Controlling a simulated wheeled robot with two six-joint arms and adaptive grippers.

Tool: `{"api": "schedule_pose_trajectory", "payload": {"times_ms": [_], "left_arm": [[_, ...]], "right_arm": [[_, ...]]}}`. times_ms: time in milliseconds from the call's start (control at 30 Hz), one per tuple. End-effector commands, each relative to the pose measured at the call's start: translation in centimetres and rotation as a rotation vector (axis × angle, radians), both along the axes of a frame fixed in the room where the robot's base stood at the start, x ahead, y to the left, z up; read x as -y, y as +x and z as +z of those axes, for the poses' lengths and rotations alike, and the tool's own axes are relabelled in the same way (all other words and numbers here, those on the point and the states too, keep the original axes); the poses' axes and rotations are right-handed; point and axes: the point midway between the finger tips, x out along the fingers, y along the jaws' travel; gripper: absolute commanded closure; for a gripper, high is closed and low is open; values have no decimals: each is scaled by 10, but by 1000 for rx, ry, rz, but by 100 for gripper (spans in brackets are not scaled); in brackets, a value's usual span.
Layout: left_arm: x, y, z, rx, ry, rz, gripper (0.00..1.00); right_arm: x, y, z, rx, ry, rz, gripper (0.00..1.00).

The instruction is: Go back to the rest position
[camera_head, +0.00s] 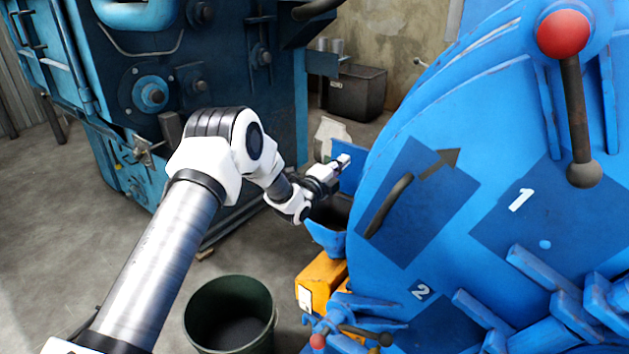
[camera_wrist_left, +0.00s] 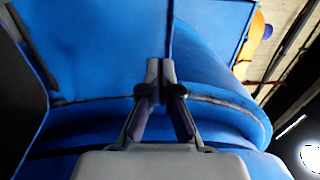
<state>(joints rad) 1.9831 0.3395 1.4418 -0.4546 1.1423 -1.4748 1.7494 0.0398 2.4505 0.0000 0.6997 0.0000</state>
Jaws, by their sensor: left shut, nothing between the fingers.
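My left gripper (camera_head: 343,161) is at the end of my white left arm, close to the left edge of the blue drum machine (camera_head: 405,130) in the head view. In the left wrist view the gripper (camera_wrist_left: 160,68) has its two fingers together with nothing between them. Blue metal panels (camera_wrist_left: 110,45) fill the space ahead of and below the fingers there. I cannot tell whether the fingertips touch the blue metal. My right gripper is not in view.
A lever with a red ball (camera_head: 563,34) stands on the drum machine at the upper right. A dark green bucket (camera_head: 230,312) stands on the floor below my left arm. A blue-green machine (camera_head: 150,90) is behind the arm. A dark bin (camera_head: 357,92) sits by the wall.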

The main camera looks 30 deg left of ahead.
Motion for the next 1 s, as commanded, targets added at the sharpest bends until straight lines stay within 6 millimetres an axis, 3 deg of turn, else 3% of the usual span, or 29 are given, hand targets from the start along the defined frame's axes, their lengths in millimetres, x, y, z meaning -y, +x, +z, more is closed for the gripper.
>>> {"api": "schedule_pose_trajectory", "payload": {"times_ms": [400,533,767,867,967,1000], "left_arm": [[-9,-85,8,-1,-4,4,100],[-10,-97,9,-2,-3,3,100],[-6,-99,4,-23,-21,-2,100],[12,-110,-21,-147,-136,-14,100],[44,-144,-72,-394,-365,6,100],[58,-165,-96,-514,-475,36,100]], "right_arm": [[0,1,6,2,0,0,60],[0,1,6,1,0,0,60],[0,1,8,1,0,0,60],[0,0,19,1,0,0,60],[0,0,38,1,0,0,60],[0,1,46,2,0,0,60]]}}
